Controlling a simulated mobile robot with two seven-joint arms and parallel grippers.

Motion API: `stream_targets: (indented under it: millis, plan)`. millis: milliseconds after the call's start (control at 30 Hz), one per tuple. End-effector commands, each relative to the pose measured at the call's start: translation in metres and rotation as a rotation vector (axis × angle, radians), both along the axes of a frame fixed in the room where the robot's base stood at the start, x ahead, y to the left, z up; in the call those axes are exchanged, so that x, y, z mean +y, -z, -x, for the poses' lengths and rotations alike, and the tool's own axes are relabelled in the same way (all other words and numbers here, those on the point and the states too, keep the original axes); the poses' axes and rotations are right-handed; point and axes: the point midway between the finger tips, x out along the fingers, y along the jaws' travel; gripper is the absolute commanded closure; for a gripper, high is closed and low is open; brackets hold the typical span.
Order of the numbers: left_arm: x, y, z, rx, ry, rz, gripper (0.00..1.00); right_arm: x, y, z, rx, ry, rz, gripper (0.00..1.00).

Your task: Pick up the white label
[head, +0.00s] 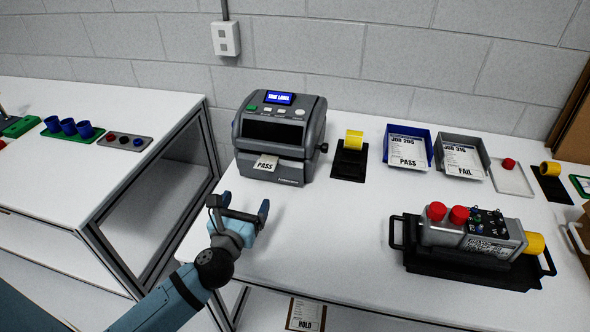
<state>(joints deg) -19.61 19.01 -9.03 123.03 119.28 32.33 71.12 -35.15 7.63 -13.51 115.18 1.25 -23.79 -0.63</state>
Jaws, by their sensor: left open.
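The white label (266,164) sticks out of the front slot of the grey label printer (277,135) and reads PASS. The printer stands on the white bench and its small blue screen is lit. My left gripper (240,212) is open and empty at the bench's left edge. It is in front of the printer, below the label in the picture and apart from it. My right gripper is not in view.
Right of the printer are a yellow roll (353,140) on a black stand, a blue PASS tray (408,131) and a grey FAIL tray (463,140). A servo unit (474,233) sits in a black tray (462,270) at front right. The bench between printer and servo is clear.

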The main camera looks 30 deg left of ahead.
Motion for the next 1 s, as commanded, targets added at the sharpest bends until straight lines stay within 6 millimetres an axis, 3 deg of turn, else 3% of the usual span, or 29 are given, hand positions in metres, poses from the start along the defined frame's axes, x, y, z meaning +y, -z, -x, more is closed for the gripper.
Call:
stream_targets:
  millis: [133, 400, 667, 1000]
  plan:
    - [0.005, -0.001, -0.015, 0.000, -0.005, 0.032, 0.13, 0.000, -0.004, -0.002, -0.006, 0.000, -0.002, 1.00]
    - [0.016, -0.001, -0.066, 0.000, -0.004, 0.028, 0.13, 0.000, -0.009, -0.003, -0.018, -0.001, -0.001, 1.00]
    - [0.021, -0.001, -0.087, 0.002, -0.003, 0.027, 0.13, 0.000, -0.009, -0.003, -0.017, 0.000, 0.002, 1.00]
    - [0.029, -0.003, -0.131, 0.002, -0.004, 0.026, 0.13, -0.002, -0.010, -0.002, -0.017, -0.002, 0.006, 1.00]
